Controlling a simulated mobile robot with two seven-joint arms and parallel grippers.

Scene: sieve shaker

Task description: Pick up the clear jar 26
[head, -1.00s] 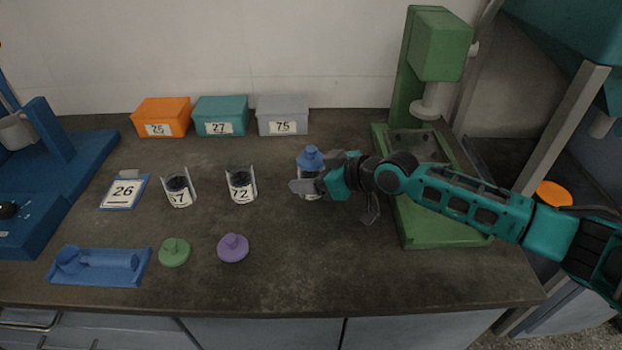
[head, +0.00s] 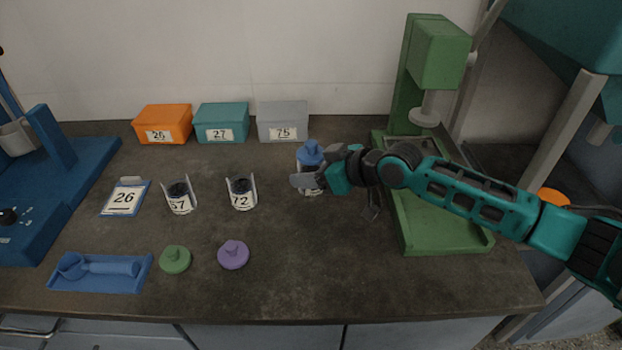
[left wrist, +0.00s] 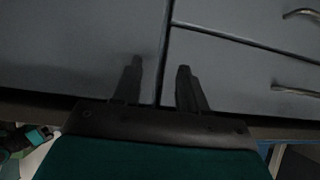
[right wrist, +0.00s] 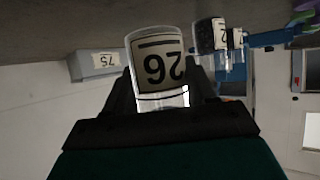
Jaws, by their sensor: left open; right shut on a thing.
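The clear jar 26 (head: 308,165) has a blue lid and stands upright toward the right of the bench in the head view. Its 26 label faces the camera in the right wrist view (right wrist: 160,68), where the picture is upside down. My right gripper (head: 308,182) is shut on the jar from the right side. A finger covers part of the jar in the head view. I cannot tell whether its base touches the bench. My left gripper (left wrist: 158,75) is open and empty, in front of grey cabinet doors, and out of the head view.
Green (head: 175,259) and purple (head: 233,255) lids lie in front. Orange (head: 163,124), teal (head: 221,123) and grey (head: 283,121) boxes line the wall. A green press (head: 440,225) stands to the right.

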